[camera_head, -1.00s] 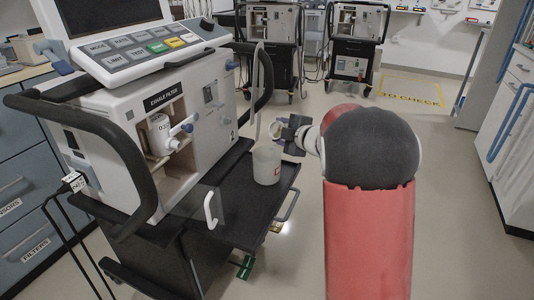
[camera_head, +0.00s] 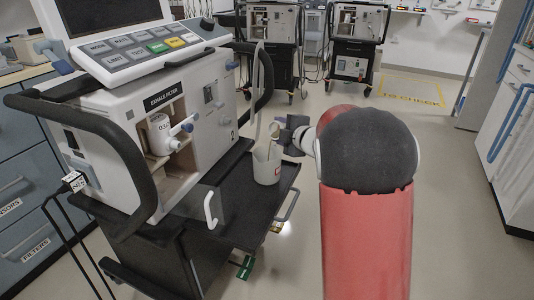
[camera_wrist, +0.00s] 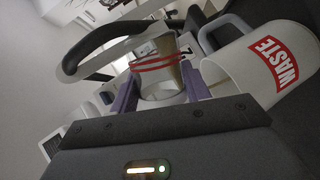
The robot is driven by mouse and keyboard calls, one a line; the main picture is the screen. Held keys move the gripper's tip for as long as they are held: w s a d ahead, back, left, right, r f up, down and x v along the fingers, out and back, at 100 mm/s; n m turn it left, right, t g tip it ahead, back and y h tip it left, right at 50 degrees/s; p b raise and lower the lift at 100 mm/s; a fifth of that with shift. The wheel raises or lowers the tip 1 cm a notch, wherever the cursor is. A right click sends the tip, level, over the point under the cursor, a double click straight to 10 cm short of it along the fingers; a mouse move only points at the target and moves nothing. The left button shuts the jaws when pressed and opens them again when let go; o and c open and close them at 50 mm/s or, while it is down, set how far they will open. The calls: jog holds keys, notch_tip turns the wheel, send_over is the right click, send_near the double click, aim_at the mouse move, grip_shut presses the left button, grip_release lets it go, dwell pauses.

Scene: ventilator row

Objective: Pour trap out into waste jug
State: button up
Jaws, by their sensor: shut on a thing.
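The waste jug (camera_head: 266,168) is a pale, open-topped jug standing on the black cart shelf in the head view. In the wrist view the jug (camera_wrist: 258,66) is at the right, with a red WASTE label. My gripper (camera_wrist: 160,86) is shut on the trap (camera_wrist: 158,66), a small clear cup with red bands, between two purple fingers. In the head view my gripper (camera_head: 281,134) is just right of and above the jug's mouth. The trap (camera_head: 271,131) shows small there, tilted over the jug. Its contents and any flow cannot be made out.
The ventilator (camera_head: 200,110) stands left of the jug, with an exhale filter bay and a black handle. Other ventilators (camera_head: 272,35) stand at the back. Open floor lies to the right.

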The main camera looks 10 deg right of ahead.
jog(key=shift+s+a+r+n+b, duration=0.2)
jog(key=shift+s+a+n+b, duration=0.15)
jog(key=shift+a+n+b, duration=0.35)
dwell(0.6)
jog(key=shift+s+r+n+t+h+b, duration=0.15)
jog(key=shift+n+t+h+b, duration=0.35)
jog(key=shift+b, duration=1.75)
jog(key=shift+a+f+n+b, duration=0.15)
jog(key=shift+f+n+b, duration=0.35)
jog(key=shift+b, duration=1.35)
